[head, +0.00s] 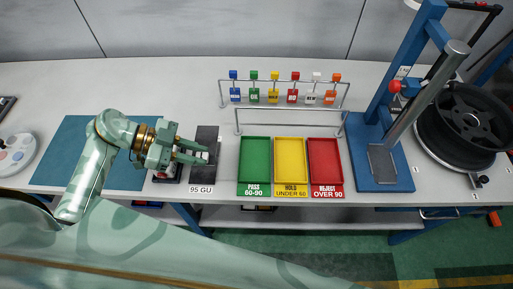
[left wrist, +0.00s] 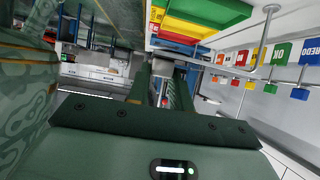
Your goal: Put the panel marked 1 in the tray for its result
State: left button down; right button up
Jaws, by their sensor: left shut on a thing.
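In the left wrist view the fingers (left wrist: 163,88) close around a greyish thing with a red spot. To the right stand the green tray (head: 242,160) marked PASS 60-90, the yellow tray (head: 291,182) marked HOLD under 60 and the red tray (head: 325,184) marked REJECT over 90. All three look empty.
A rail (head: 290,107) with several coloured tags stands behind the trays. A blue press (head: 392,176) and black wheel (head: 465,125) stand at the right. A teal mat (head: 70,150) lies left, partly behind my arm. A small black device (head: 168,173) sits below my gripper.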

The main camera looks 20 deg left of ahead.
aim_at(212, 157)
pick_arm(q)
jog(key=x, duration=0.2)
jog(key=w+x, duration=0.1)
jog(key=x, duration=0.1)
jog(key=shift+r, duration=0.2)
jog(key=w+d+f, duration=0.1)
jog(key=d+f, duration=0.1)
jog(key=w+d+f+b, duration=0.1)
jog(key=w+d+f, duration=0.2)
jog(key=d+f, duration=0.1)
jog(key=shift+w+d+f, duration=0.35)
jog(key=shift+d, duration=0.05)
jog(key=shift+w+d+f, duration=0.15)
jog(key=shift+f, duration=0.1)
jog(key=f, duration=0.1)
jog(key=f+b, duration=0.1)
jog(key=f, duration=0.1)
jog(key=shift+w+d+f, duration=0.2)
jog(key=shift+w+d, duration=0.05)
jog(key=shift+d, duration=0.15)
jog(key=shift+f, duration=0.25)
pick_arm(e)
jog(key=shift+s+a+f, duration=0.6)
jog(key=shift+f, duration=0.2)
pick_arm(q)
jog(key=shift+s+f, duration=0.1)
jog(key=shift+f, duration=0.05)
